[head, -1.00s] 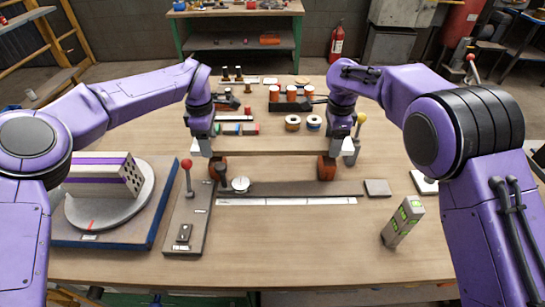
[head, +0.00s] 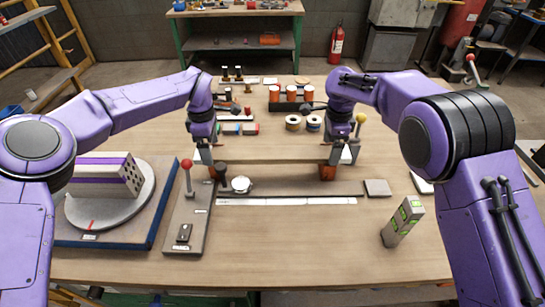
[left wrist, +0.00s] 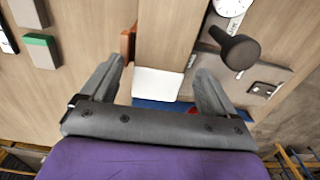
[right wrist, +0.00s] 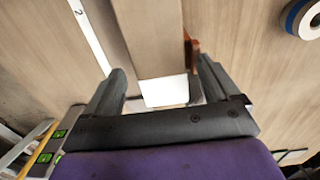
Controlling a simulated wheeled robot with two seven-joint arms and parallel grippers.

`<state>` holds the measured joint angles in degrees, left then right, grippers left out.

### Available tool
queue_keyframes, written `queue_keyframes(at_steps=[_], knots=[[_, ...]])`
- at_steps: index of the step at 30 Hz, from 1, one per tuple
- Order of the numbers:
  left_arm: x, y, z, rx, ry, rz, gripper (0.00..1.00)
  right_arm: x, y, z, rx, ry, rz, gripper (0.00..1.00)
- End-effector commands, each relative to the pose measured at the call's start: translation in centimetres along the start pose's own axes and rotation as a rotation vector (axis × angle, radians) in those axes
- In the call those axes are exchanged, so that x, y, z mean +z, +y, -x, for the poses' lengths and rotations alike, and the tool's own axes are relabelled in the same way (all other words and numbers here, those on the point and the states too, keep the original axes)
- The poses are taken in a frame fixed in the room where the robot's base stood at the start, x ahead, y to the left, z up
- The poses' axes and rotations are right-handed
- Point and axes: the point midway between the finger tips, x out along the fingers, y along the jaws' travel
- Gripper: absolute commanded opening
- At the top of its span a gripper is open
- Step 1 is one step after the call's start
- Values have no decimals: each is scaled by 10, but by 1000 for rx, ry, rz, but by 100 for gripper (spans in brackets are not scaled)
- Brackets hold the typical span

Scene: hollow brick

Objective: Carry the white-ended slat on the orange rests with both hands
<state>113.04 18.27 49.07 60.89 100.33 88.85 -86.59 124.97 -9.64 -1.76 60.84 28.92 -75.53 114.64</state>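The white-ended slat (head: 270,155) lies level across the middle of the table in the head view, over the orange rests. The right-hand rest (head: 327,173) shows below it; the left-hand rest is mostly hidden there but shows in the left wrist view (left wrist: 128,45). My left gripper (head: 203,156) is open around the slat's left end, with a gap either side of the white tip (left wrist: 157,84). My right gripper (head: 341,154) is open around the right end, its fingers apart from the white tip (right wrist: 165,91).
In front of the slat are a black knob (head: 222,173), a white dial (head: 240,184) and a ruler strip (head: 290,201). A red-knobbed lever (head: 187,165) and turntable (head: 140,210) stand left. A grey-green block (head: 403,222) stands front right. Spools (head: 292,123) lie behind. The front middle is clear.

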Motion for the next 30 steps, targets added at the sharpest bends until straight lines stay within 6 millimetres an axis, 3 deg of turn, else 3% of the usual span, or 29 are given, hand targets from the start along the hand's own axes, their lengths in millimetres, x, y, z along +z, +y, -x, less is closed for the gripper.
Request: queue_keyframes(at_steps=[8,11,21,26,30], knots=[[0,0,4,2,0,0,89,0,0,0,0,0,0,89],[0,1,19,4,0,1,89,0,0,0,0,0,0,89],[0,1,100,3,1,1,89,0,0,0,0,0,0,89],[0,1,118,2,1,-1,89,0,0,0,0,0,0,89],[0,0,121,0,0,0,89,0,-1,14,-4,-1,-2,89]])
